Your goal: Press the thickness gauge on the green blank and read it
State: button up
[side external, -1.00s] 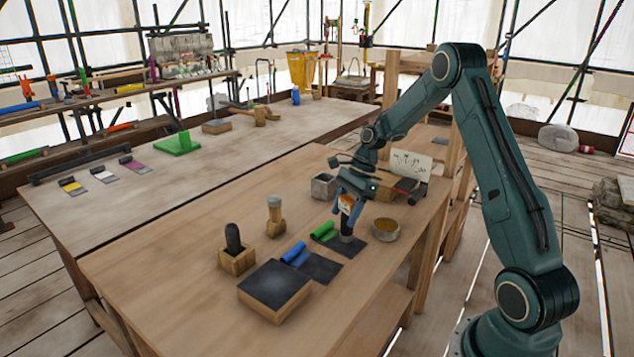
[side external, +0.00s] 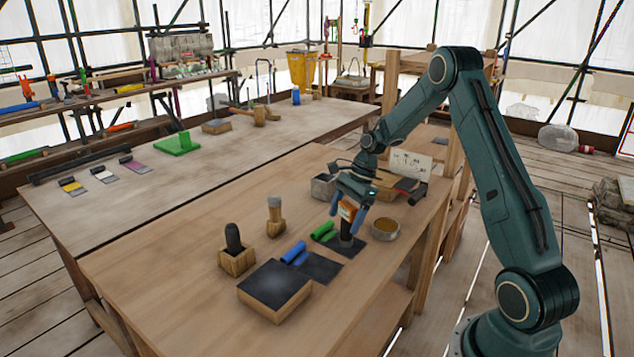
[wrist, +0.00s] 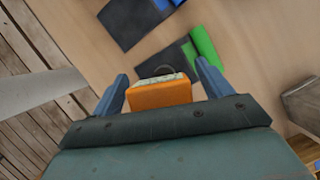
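The thickness gauge (side external: 347,212), orange with a dark lower part, stands roughly upright on the dark sheet of the green blank. The green blank (side external: 325,232) is a dark flat piece with a green roll at its left end. In the wrist view the roll of the green blank (wrist: 206,48) lies beyond the gauge (wrist: 160,93), whose pale face I cannot read. My gripper (side external: 348,207) is open, its blue fingers on either side of the gauge. In the wrist view the fingers of my gripper (wrist: 163,82) look apart from its orange body. The gauge's foot is partly hidden.
A blue-rolled blank (side external: 318,267) lies beside the green one. A dark-topped block (side external: 275,290), a wooden holder with a black handle (side external: 236,262), a round tin (side external: 386,229) and a grey box (side external: 323,187) stand nearby. The table's left front is clear.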

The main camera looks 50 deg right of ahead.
jog(key=shift+r, duration=0.1)
jog(key=v, duration=1.3)
jog(key=shift+r, duration=0.3)
